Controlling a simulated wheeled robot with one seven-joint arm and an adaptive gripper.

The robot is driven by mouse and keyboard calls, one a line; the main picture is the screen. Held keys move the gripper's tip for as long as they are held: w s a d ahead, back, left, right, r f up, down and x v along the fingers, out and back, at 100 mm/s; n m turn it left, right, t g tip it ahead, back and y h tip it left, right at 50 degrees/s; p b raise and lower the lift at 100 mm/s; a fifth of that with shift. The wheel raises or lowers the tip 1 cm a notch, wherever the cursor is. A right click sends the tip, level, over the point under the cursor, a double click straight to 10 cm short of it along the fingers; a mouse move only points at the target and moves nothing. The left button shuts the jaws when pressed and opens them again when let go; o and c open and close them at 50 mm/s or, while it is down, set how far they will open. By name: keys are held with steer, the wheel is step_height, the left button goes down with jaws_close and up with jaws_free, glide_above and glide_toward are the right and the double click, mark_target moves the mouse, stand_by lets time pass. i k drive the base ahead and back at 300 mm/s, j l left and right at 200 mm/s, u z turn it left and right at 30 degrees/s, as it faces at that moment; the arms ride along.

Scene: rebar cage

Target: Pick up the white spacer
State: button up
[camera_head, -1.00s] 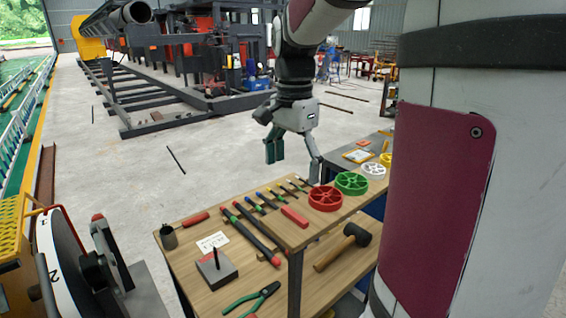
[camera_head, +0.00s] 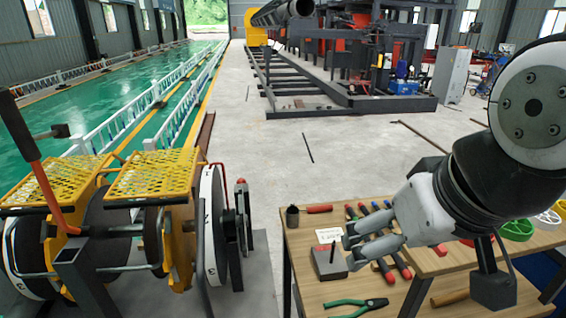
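The white spacer (camera_head: 547,217) is a small wheel-like ring lying on the wooden workbench at the far right, just past the green spacer (camera_head: 517,230). My gripper (camera_head: 351,251) points left over the tool end of the bench, well to the left of the white spacer. Its two fingers are apart, and I see nothing held between them. My wrist and forearm cover part of the bench between the gripper and the spacers. A yellow spacer (camera_head: 562,208) is cut by the right picture edge. The red spacer is mostly hidden behind my arm.
Yellow reel machinery (camera_head: 160,190) stands at left. The concrete floor behind the bench is mostly open.

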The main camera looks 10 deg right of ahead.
mark_target(548, 221)
steer(key=k+z, duration=0.1)
steer(key=z, duration=1.1)
steer(key=i+j+z, duration=0.1)
steer(key=z, duration=0.15)
steer(key=i+l+u, duration=0.3)
steer(key=i+l, duration=0.25)
